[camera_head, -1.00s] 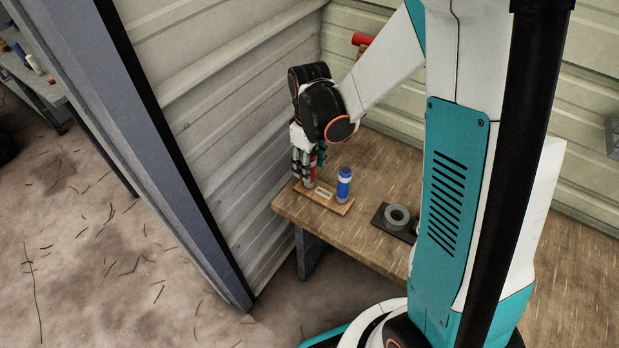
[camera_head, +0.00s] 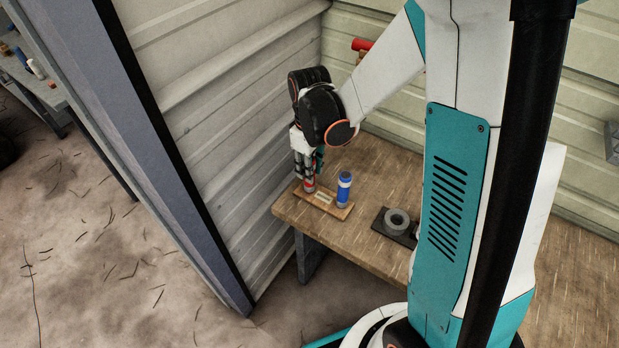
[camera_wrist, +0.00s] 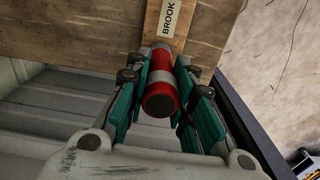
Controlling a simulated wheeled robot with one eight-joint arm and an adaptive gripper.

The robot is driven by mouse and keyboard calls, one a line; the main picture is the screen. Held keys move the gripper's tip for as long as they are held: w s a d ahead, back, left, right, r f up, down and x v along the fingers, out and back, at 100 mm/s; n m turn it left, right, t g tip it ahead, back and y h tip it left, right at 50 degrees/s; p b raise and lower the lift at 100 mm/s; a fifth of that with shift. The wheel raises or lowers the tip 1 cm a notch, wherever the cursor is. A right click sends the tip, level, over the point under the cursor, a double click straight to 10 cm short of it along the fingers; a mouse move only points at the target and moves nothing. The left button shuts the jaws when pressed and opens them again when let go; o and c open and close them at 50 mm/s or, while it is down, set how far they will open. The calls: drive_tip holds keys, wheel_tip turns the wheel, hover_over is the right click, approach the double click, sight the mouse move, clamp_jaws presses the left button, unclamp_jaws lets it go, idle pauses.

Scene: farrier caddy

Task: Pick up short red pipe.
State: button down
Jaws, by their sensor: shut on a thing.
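The short red pipe (camera_wrist: 160,92) has a grey band and stands between the two teal finger pads in the wrist view. My gripper (camera_wrist: 162,90) is shut on it. In the head view my gripper (camera_head: 308,184) points down at the left end of a small wooden board, and the pipe's red lower part (camera_head: 309,188) shows below the fingers. The pipe's foot is at the board; whether it touches it is hard to tell. The board (camera_head: 323,205) carries a label, which reads "BROOK" in the wrist view (camera_wrist: 169,19).
A grey roll (camera_head: 397,219) lies on a dark plate farther right on the wooden table (camera_head: 365,165). Metal walls rise close behind and to the left.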

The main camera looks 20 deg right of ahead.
drive_tip(key=shift+r+p, duration=0.65)
drive_tip(key=shift+r, duration=0.4)
drive_tip(key=shift+r+p, duration=1.7)
drive_tip(key=shift+r, duration=0.7)
